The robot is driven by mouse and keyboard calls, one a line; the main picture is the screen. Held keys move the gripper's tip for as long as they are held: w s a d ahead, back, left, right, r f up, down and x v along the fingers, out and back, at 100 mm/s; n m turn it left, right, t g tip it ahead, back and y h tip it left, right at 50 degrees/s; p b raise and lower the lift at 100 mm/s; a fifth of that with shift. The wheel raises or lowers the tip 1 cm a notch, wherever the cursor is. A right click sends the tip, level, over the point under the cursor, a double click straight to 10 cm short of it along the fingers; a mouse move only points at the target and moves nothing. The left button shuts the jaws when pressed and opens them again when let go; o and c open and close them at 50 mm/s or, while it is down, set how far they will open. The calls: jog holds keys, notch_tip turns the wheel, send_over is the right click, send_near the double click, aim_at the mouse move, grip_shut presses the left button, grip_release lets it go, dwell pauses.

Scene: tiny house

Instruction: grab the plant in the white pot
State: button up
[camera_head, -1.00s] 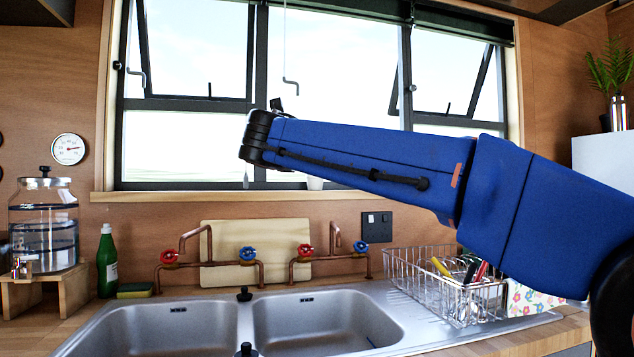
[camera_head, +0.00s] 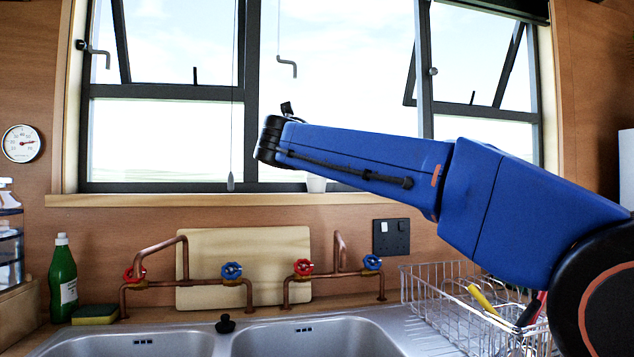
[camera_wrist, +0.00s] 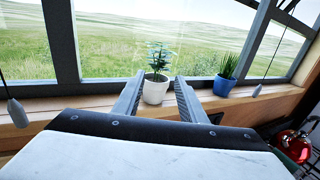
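The plant in the white pot (camera_wrist: 155,92) stands upright on the windowsill in the wrist view, its green leaves against the window. My gripper (camera_wrist: 159,80) is open, with one finger on each side of the pot in the picture. A gap shows on both sides, and I cannot tell how far the pot lies beyond the fingertips. In the head view part of the white pot (camera_head: 316,184) shows on the sill below my arm. My arm hides its plant, and the fingers do not show there.
A blue pot with a spiky plant (camera_wrist: 225,82) stands on the sill to the right. Window cords hang nearby, with a grey weight (camera_wrist: 17,113) at the left. Below are the sink (camera_head: 300,338), copper taps (camera_head: 232,270) and a wire dish rack (camera_head: 470,305).

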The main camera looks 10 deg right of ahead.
jog(key=shift+x, duration=6.75)
jog(key=shift+a, duration=0.2)
grip_shut()
